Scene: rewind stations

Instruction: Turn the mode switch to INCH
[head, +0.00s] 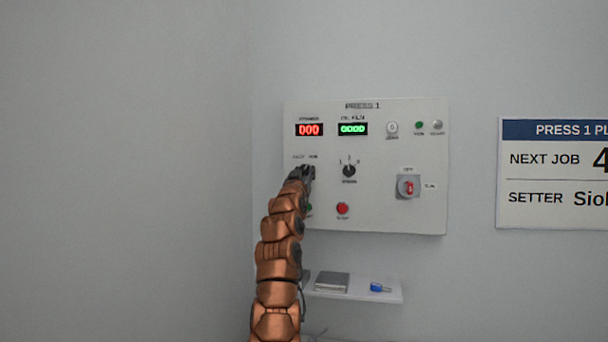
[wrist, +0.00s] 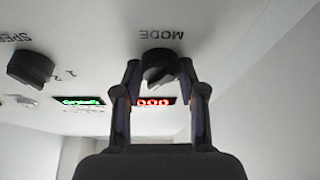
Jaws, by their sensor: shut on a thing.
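The mode switch (wrist: 158,60) is a black round knob with a raised ridge, set in the white panel. It shows upside down in the wrist view, by the word MODE. My gripper (wrist: 159,78) has one finger on each side of the knob and is shut on it. The ridge looks tilted in the wrist view. In the head view my gripper (head: 307,173) is at the panel's left side and covers most of the knob. Small position labels (head: 305,157) show just above it, too small to read surely, so I cannot tell which one it points at.
The PRESS 1 panel (head: 390,210) also carries a speed knob (head: 349,171), a red stop button (head: 342,208), a red-handled rotary switch (head: 408,187) and two lit displays. A shelf (head: 352,293) below holds a grey box and a blue item. A side wall stands left.

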